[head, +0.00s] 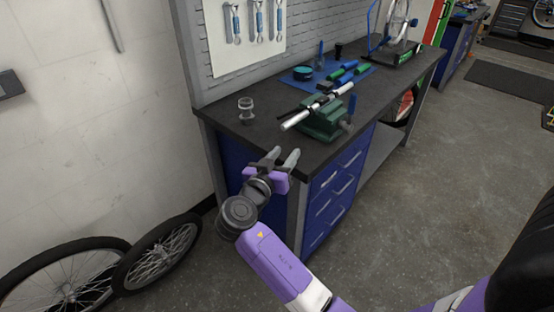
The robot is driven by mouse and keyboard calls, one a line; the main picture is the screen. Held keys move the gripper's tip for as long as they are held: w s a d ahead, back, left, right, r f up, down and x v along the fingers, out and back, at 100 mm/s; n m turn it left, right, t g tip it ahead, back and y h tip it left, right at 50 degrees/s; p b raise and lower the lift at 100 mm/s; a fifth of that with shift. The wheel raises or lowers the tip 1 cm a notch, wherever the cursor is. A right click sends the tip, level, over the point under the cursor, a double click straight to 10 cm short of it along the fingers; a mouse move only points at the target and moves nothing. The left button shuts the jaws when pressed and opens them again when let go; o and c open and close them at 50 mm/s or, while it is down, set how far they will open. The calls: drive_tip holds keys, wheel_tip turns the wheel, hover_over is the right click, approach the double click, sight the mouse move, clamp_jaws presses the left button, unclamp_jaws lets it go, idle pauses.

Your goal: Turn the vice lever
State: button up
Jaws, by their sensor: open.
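The green vice (322,122) is bolted near the front edge of the dark workbench (264,122). I cannot make out the lever's exact shape. My gripper (281,157) is at the bench's near left corner, in front of and left of the vice, apart from it. Its two grey fingers are spread and empty, pointing toward the bench.
A small glass jar (246,110) stands on the bench left of the vice. A blue mat (304,82) with several tools lies behind it. Blue drawers (334,189) are below. Bicycle wheels (160,252) lean by the wall at lower left.

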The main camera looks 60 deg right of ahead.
drive_tip(key=shift+w+a, duration=0.2)
drive_tip(key=shift+a, duration=0.05)
drive_tip(key=shift+s, duration=0.1)
drive_tip(key=shift+c, duration=1.1)
drive_tip(key=s+d+r+m+p, duration=0.1)
drive_tip(key=s+d+r, duration=0.1)
drive_tip(key=s, duration=0.1)
drive_tip(key=s+d+r+m+g+h+p, duration=0.1)
drive_tip(key=s+d+r+p, duration=0.1)
drive_tip(key=s, duration=0.2)
drive_tip(key=s+d+r+m+p, duration=0.1)
drive_tip(key=s+d+r+p, duration=0.1)
drive_tip(key=s, duration=0.1)
drive_tip(key=shift+s+d+g, duration=0.25)
drive_tip(key=shift+d+g, duration=0.05)
drive_tip(key=shift+d, duration=0.1)
clamp_jaws()
drive_tip(key=p, duration=0.4)
approach(351, 105)
drive_tip(key=shift+h, duration=0.3)
drive_tip(key=d, duration=0.5)
drive_tip(key=shift+s+d, duration=0.1)
drive_tip(key=shift+d, duration=0.05)
drive_tip(key=shift+d+f, duration=0.1)
drive_tip(key=shift+d, duration=0.7)
